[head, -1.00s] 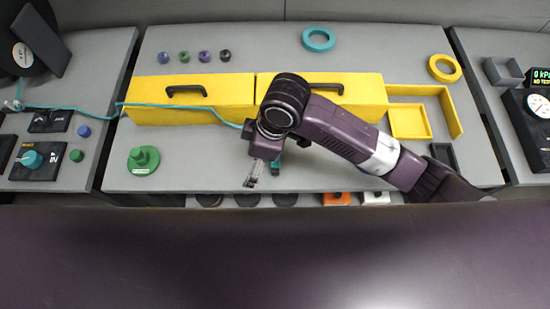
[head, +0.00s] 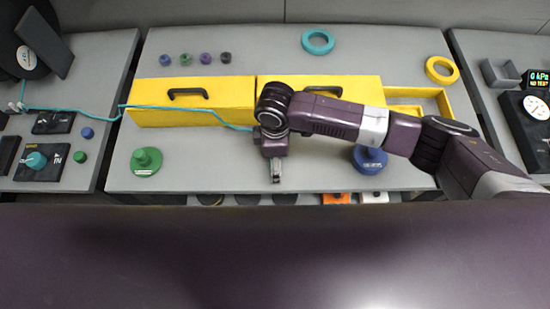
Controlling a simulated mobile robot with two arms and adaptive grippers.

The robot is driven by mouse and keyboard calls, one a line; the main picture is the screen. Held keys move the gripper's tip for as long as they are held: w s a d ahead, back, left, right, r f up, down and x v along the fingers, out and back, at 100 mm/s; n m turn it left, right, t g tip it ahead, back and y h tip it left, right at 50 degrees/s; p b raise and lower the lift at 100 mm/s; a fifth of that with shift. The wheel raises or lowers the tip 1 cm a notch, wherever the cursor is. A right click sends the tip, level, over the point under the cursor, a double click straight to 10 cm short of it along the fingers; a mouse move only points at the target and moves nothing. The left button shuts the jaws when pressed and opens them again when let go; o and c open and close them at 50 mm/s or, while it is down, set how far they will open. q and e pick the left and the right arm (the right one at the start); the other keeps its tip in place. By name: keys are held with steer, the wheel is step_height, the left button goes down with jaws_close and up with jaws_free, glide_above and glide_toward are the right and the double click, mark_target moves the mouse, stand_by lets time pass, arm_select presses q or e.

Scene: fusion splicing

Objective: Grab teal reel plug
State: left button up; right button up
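The teal cable (head: 180,107) runs from the left side across the fronts of the yellow boxes and passes behind my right arm. Its plug end is not visible now; the arm and gripper cover that spot. My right gripper (head: 276,176) points down toward the front edge of the middle table. Its fingers look close together from this angle, and I cannot tell whether anything is between them. My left gripper is not in view.
Two yellow boxes with black handles (head: 188,93) stand behind the gripper. A green stand (head: 146,162) is at the left and a blue stand (head: 370,161) at the right under my arm. The table between the green stand and the gripper is clear.

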steer(key=shift+f, duration=0.3)
steer(key=shift+c, duration=0.6)
steer(key=c, duration=1.2)
steer(key=shift+r, duration=0.1)
